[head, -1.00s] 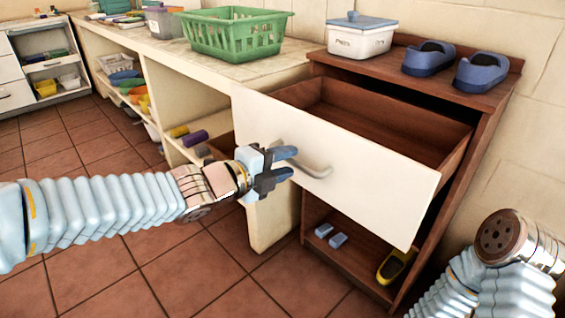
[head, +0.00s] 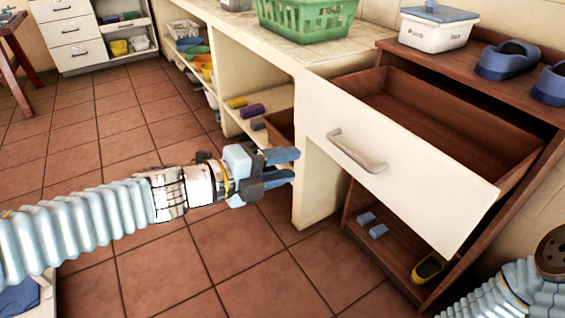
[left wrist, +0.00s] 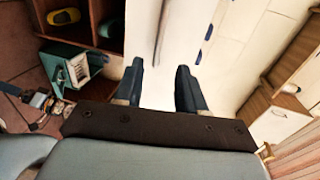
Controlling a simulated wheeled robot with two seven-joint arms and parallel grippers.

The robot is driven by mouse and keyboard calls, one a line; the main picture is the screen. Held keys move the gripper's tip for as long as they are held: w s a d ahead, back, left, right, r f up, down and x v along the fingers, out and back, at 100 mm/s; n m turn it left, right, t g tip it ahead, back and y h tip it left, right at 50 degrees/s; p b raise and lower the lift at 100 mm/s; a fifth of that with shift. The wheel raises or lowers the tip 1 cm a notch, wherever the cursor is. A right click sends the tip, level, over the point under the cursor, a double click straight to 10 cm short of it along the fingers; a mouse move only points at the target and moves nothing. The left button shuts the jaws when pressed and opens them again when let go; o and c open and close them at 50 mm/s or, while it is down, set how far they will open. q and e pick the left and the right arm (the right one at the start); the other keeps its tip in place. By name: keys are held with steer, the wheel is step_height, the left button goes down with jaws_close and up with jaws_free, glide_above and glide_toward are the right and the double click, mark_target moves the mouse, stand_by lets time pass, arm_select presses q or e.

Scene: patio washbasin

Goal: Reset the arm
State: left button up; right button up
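My left gripper (head: 297,166) is open and empty, left of the pulled-out drawer (head: 410,160) and apart from its handle (head: 355,152) in the head view. The drawer has a white front and a brown inside, which looks empty where it shows. In the left wrist view, the two dark fingers of my left gripper (left wrist: 160,70) stand apart with a pale surface beyond them and nothing between them. My right arm (head: 510,290) shows at the lower right corner of the head view. Its gripper is not identifiable in either view.
A white lidded box (head: 436,32) and blue shoes (head: 507,60) stand on the brown cabinet (head: 480,48). Its lower shelf holds a yellow-and-dark shoe (head: 429,268) and small blue blocks. A green basket (head: 307,20) sits on the counter. The tiled floor (head: 120,120) at left is clear.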

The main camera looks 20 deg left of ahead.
stand_by(0.3)
arm_select(q)
steer(key=w+d+f+n+g+y, duration=0.25)
steer(key=f+n, duration=0.55)
steer(key=f, duration=0.6)
steer(key=w+d+f+n+g+y, duration=0.1)
steer(key=w+f+n+g, duration=0.25)
steer(key=f+n, duration=0.8)
steer(key=s+d+f+n+g, duration=0.1)
steer(key=s+f+n+g, duration=0.1)
steer(key=s+f, duration=0.2)
steer(key=s+d+f+n+g+y, duration=0.1)
steer(key=s+f, duration=0.4)
steer(key=f, duration=0.6)
steer(key=s+d+f+n+g, duration=0.1)
steer(key=s+f+n+g, duration=0.2)
steer(key=f, duration=0.5)
steer(key=shift+s+d+n, duration=0.15)
steer(key=shift+s+n, duration=0.5)
steer(key=shift+s, duration=0.25)
